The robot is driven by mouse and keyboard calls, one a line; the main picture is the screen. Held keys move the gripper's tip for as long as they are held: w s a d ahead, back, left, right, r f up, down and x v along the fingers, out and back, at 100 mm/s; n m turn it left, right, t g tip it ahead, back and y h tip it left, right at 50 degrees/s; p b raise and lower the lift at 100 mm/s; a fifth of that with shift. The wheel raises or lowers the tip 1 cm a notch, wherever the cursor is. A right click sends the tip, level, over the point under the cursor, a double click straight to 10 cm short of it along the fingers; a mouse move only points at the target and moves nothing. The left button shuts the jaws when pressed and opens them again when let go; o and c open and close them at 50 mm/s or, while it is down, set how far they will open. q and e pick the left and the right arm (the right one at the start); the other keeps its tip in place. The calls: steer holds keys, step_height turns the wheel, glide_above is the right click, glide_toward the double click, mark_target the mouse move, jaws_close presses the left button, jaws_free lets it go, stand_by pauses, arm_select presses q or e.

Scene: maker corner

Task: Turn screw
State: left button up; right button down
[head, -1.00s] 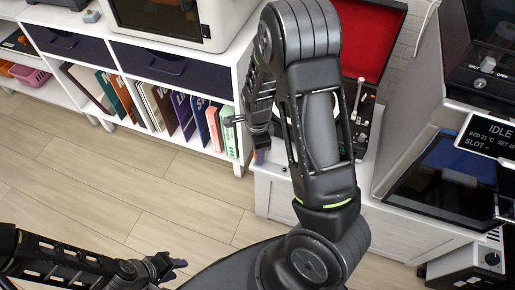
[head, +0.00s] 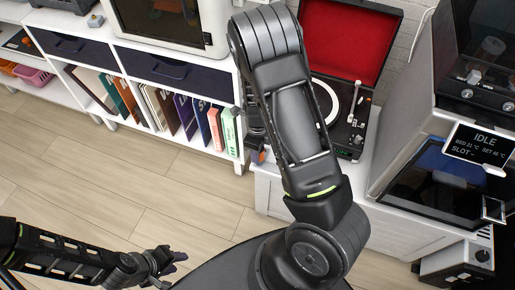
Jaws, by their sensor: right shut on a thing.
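My right arm rises through the middle of the head view. Its gripper (head: 257,146) points down beside the left edge of the white cabinet, largely hidden behind my forearm. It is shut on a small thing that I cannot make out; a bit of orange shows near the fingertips. My left gripper (head: 172,266) is low at the left over the floor, with nothing visible in it; its finger gap is unclear. I cannot make out a screw anywhere in this view.
A record player (head: 350,115) with an open red-lined lid stands on the white cabinet (head: 268,195), partly behind my right arm. A white shelf (head: 240,145) with books is at left. The wooden floor (head: 120,185) is clear.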

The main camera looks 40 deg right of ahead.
steer(key=shift+r, duration=0.15)
steer(key=shift+r+p, duration=0.55)
steer(key=shift+p, duration=0.25)
steer(key=n, duration=0.5)
steer(key=shift+a, duration=0.1)
steer(key=n, duration=0.4)
steer(key=shift+s+n, duration=0.2)
steer(key=shift+n, duration=0.2)
